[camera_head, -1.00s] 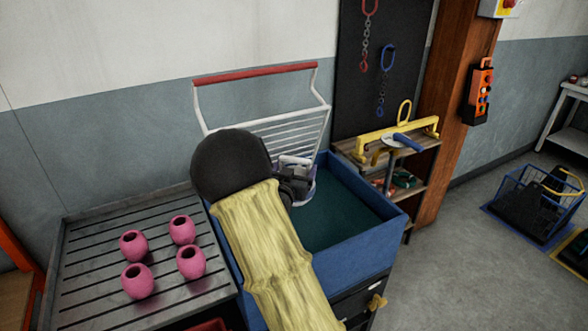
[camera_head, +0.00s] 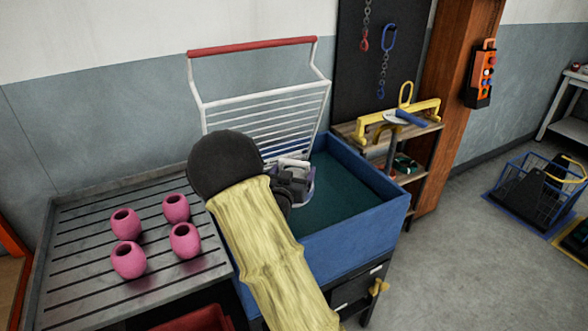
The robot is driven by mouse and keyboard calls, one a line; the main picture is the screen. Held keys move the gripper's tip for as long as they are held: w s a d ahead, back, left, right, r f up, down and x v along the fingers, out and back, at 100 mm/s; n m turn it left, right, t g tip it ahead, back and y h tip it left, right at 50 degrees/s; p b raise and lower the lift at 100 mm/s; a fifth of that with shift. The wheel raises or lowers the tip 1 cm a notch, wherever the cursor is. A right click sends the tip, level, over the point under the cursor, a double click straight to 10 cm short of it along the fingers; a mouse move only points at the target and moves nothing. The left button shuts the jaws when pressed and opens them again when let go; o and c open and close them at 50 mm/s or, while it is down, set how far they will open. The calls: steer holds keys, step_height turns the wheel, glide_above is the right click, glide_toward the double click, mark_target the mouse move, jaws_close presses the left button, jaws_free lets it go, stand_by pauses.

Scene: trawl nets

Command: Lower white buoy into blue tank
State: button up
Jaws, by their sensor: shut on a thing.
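The blue tank (camera_head: 352,238) stands in the middle, open at the top, with a dark green inside. My gripper (camera_head: 300,176) is over the left back part of the tank opening, partly hidden behind my own arm. It is shut on a pale, whitish thing, the white buoy (camera_head: 308,190), of which only a small part shows beside and below the jaws. I cannot tell how far the buoy is above or below the rim.
A white rack with a red bar (camera_head: 252,46) rises behind the tank. A slatted metal table (camera_head: 85,262) with several pink floats (camera_head: 128,260) adjoins the tank's left side. A shelf with a yellow beam (camera_head: 397,118) stands behind right. The floor at right is clear near the tank.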

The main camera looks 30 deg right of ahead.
step_height(320, 180, down, 5)
steer(key=b, duration=0.3)
steer(key=shift+f, duration=0.4)
steer(key=o, duration=1.4)
